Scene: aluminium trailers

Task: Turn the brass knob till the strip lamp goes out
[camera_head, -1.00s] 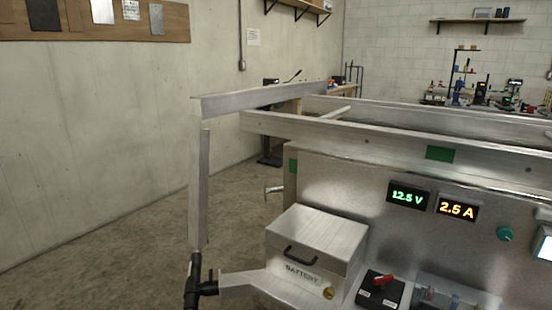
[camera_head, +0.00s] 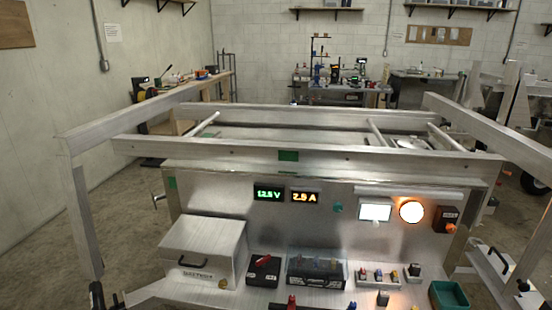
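A panel with controls stands upright at the front of the aluminium trailer in the head view. A lit white rectangular lamp (camera_head: 375,212) and a glowing round lamp (camera_head: 411,211) are on its right half. A long pale strip (camera_head: 408,192) runs above them; I cannot tell whether it is lit. A small brass-coloured round part (camera_head: 222,284) is on the front of the battery box (camera_head: 203,250). I cannot tell which is the brass knob.
A green display (camera_head: 268,193), an amber display (camera_head: 305,197) and a teal knob (camera_head: 337,208) are on the panel. A black block with a red lever (camera_head: 263,260), a clear-covered block (camera_head: 316,271) and a green tray (camera_head: 449,296) stand on the shelf. Aluminium beams (camera_head: 110,124) flank the trailer.

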